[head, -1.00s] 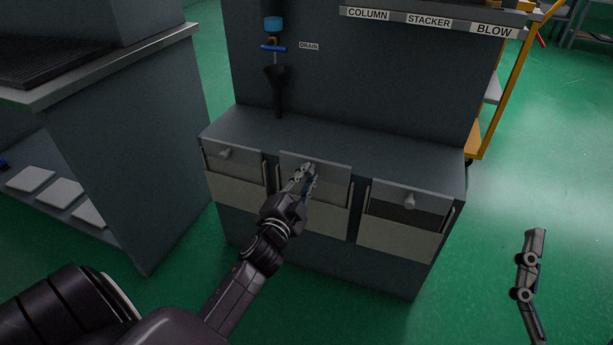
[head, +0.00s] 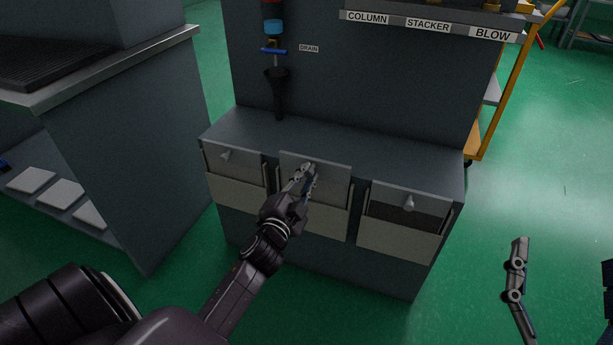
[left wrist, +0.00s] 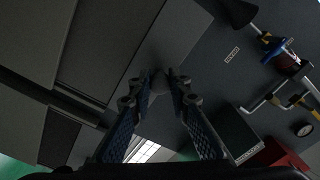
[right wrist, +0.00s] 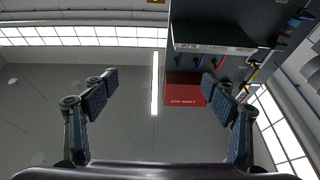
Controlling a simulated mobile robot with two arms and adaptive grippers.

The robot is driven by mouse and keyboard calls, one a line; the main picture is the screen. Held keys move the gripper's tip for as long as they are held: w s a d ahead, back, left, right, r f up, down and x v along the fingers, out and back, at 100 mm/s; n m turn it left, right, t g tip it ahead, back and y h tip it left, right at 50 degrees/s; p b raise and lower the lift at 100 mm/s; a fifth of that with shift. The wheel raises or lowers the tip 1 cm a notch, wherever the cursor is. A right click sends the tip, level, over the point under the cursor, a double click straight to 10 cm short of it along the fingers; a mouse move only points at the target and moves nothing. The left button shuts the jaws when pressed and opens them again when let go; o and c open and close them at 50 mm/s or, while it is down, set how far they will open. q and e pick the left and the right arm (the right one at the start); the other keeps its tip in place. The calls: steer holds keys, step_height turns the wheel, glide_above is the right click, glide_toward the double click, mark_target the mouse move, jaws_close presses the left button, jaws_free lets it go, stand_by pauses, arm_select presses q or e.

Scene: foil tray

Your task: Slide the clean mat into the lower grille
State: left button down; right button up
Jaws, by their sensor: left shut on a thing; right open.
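The cabinet front has three bays with a grey panel above a pale lower panel. My left gripper (head: 309,172) is shut on the knob of the middle upper panel (head: 336,179); the knob also shows between the fingertips in the left wrist view (left wrist: 161,83). The left panel (head: 240,165) and right panel (head: 425,196) have free knobs. I cannot tell which part is the lower grille. Several pale flat mats (head: 60,193) lie on the low shelf at left; I cannot tell which is clean. My right gripper (right wrist: 160,85) is open and empty, over the floor at right.
A dark bench (head: 120,130) stands at left, close to the cabinet. A black drain funnel (head: 277,92) and a blue-handled valve rise behind the cabinet ledge (head: 350,140). An orange-framed cart (head: 505,95) stands behind at right.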

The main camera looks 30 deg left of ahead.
steer(key=s+d+f+g+h+p, duration=0.1)
steer(key=f+g, duration=0.3)
steer(key=f, duration=0.5)
steer(key=s+d+f+g+h+p, duration=0.1)
steer(key=f+g, duration=0.4)
steer(key=f, duration=0.5)
steer(key=shift+d+g+h+p, duration=0.3)
steer(key=shift+d+h+p, duration=0.25)
steer(key=shift+h+p, duration=0.25)
stand_by(2.3)
steer(key=shift+s, duration=0.1)
